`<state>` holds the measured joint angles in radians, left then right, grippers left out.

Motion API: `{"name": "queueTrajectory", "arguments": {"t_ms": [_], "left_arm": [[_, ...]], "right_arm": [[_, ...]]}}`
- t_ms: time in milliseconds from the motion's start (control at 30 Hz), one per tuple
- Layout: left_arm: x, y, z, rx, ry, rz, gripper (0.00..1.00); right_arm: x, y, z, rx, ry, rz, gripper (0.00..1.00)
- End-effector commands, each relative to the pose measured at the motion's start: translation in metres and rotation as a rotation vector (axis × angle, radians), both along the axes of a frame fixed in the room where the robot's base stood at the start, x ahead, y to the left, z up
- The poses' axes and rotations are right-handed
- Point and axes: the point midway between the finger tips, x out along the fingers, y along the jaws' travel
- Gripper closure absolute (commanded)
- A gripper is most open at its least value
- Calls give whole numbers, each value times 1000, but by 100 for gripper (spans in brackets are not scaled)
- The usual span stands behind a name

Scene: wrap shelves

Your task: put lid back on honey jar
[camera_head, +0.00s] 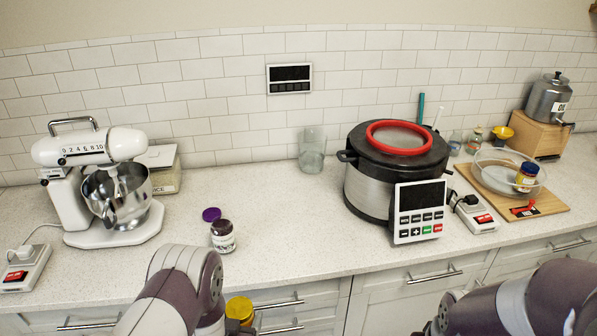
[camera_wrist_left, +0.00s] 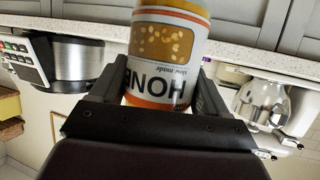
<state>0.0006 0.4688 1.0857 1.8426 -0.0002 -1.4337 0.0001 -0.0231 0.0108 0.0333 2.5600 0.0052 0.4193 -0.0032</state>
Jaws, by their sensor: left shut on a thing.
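The honey jar (camera_wrist_left: 162,65), with a white HONEY label and orange bands, is between the fingers of my left gripper (camera_wrist_left: 160,85) in the left wrist view, which is upside down. The gripper is shut on it. In the head view a yellow top (camera_head: 239,309) shows beside my left forearm, below the counter's front edge; I cannot tell whether it is a lid or the open jar. My left gripper is hidden behind the arm there. My right arm is at the bottom right, with its gripper out of view. No separate honey lid is identifiable.
The stand mixer (camera_head: 103,180) is left, the large cooker (camera_head: 372,190) right of centre. A glass bowl (camera_head: 484,184) is on a board at right. The counter's middle is clear.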

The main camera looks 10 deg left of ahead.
Motion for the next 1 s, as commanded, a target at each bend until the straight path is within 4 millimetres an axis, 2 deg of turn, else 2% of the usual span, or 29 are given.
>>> {"name": "queueTrajectory", "arguments": {"t_ms": [167,267,600,700,833,1000], "left_arm": [[1,-3,1,0,-3,-13,80],[-1,-15,1,0,-3,-70,80],[-12,-101,2,-1,-5,-479,80],[-14,-122,2,1,-5,-577,80],[-16,-140,1,-1,-3,-661,80],[-17,-148,2,0,-3,-702,80]], "right_arm": [[0,0,0,0,0,0,0],[0,0,0,0,0,0,0],[0,0,0,0,0,0,0],[0,0,0,0,0,0,0],[0,0,0,0,0,0,0],[0,0,0,0,0,0,0]]}}
